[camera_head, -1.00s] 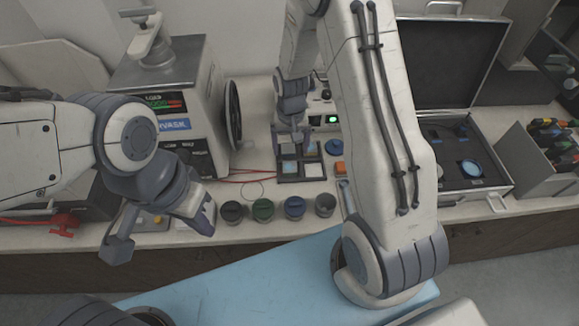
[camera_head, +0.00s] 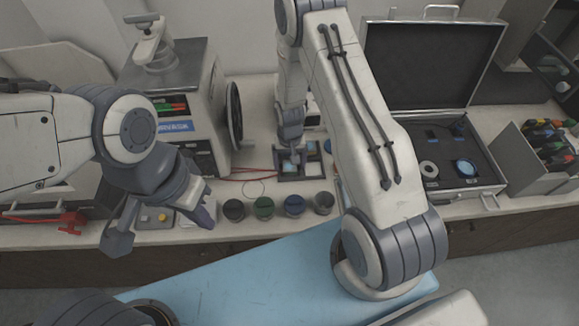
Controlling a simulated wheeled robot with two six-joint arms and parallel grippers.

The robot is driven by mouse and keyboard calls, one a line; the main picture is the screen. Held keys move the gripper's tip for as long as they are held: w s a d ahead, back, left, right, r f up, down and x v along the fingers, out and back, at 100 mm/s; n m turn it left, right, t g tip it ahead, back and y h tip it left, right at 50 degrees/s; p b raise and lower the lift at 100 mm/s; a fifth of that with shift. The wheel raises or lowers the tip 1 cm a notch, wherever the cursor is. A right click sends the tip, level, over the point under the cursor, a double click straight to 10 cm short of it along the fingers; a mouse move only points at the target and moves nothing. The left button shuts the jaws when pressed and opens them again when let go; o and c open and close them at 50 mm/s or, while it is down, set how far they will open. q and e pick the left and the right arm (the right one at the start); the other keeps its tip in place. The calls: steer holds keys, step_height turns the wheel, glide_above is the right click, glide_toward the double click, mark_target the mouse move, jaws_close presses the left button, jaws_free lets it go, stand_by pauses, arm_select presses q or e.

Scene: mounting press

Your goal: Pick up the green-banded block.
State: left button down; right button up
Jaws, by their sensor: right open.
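A dark tray with several compartments (camera_head: 313,171) lies on the bench, holding pale blue-topped pieces. I cannot make out a green-banded block; my right arm covers part of the tray. My left gripper (camera_head: 162,226) is open and empty at the bench's front edge, left of the pots.
A grey press machine (camera_head: 178,100) with a display stands behind the left gripper. An open black case (camera_head: 460,165) holds a white ring and a blue disc. A grey bin of coloured tools (camera_head: 535,160) stands at the right. Red cables (camera_head: 245,172) lie left of the tray.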

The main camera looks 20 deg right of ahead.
jaws_close()
steer(key=shift+r, duration=0.1)
